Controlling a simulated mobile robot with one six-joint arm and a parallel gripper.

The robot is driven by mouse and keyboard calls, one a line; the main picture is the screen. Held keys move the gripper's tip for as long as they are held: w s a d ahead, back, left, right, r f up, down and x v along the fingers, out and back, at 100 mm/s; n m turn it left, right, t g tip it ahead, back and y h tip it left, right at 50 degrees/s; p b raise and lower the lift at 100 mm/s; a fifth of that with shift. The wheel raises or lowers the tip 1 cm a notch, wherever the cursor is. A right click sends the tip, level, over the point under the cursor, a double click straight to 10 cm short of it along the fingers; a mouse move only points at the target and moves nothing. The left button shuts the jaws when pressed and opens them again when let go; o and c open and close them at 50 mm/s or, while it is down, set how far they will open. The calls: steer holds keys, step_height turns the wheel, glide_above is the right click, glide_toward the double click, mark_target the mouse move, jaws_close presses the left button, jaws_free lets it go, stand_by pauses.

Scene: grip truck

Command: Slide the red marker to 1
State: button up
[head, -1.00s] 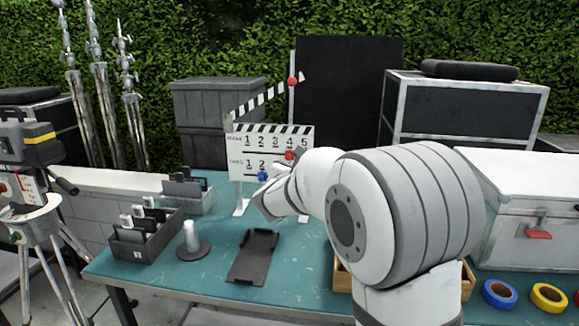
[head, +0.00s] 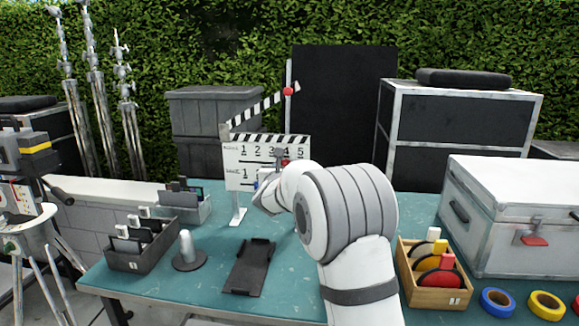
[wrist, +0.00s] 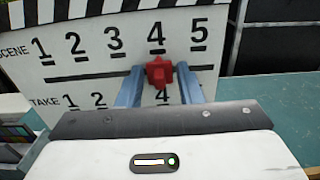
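The clapper slate (head: 233,181) stands upright at the back of the table, with SCENE and TAKE rows of numbers. In the wrist view, the red marker (wrist: 159,73) sits on the line under the SCENE row, below the 4. SCENE number 1 (wrist: 41,46) is at the left end of that row. My gripper (wrist: 159,78) is at the slate, with one blue-grey finger close on each side of the red marker. Whether the fingers press on it is unclear. In the head view, the red marker (head: 285,162) shows beside my wrist, which hides the slate's lower right.
A dark holder (head: 140,259), a silver post on a round base (head: 188,255) and a black tray (head: 249,268) lie in front of the slate. A wooden box (head: 430,297) and a silver case (head: 497,240) stand to the right.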

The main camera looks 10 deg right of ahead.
jaws_close()
stand_by(0.6)
